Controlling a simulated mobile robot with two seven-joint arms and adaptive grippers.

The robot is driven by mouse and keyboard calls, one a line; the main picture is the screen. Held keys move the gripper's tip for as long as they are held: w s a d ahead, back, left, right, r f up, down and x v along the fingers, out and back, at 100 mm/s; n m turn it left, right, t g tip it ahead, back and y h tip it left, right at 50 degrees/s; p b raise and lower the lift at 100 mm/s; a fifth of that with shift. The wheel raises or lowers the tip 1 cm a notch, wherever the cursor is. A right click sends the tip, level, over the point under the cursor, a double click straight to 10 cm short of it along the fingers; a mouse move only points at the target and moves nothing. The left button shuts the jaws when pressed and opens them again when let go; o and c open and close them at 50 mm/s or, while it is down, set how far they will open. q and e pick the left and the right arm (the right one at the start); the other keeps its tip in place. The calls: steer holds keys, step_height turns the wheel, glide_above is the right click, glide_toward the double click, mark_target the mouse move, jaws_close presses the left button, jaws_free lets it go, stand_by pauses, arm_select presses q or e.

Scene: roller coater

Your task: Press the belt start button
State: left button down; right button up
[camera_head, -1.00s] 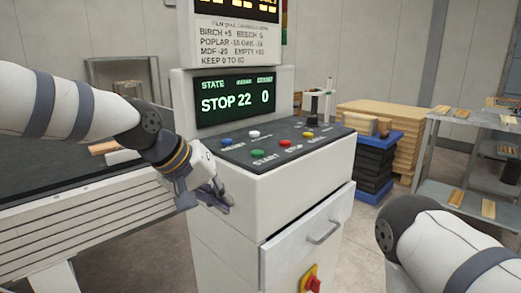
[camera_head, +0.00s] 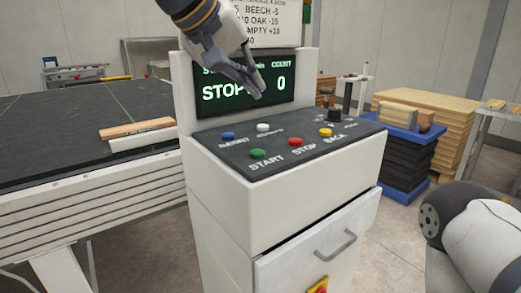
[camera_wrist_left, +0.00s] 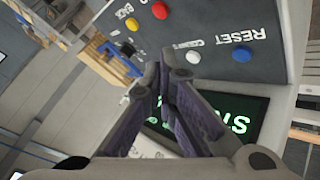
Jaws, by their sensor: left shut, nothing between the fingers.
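The control console (camera_head: 285,205) stands in the middle of the head view. On its dark sloped top, the green START button (camera_head: 258,154) is at the front left, with the red STOP button (camera_head: 295,142) to its right. My left gripper (camera_head: 254,90) is shut and empty, in front of the display (camera_head: 285,86) and above the panel, apart from the buttons. The display reads STOP and a count of 0; the gripper covers part of it. My right gripper is out of view.
Blue (camera_head: 228,136), white (camera_head: 263,128) and yellow (camera_head: 325,132) buttons and a black knob (camera_head: 334,115) share the panel. A belt table (camera_head: 60,130) with wood strips (camera_head: 136,128) lies left. Stacked boards (camera_head: 405,150) stand right. A drawer (camera_head: 318,245) sits slightly open below.

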mark_target(254, 151)
arm_select(q)
steer(key=shift+f, duration=4.45)
steer(key=shift+f, duration=0.45)
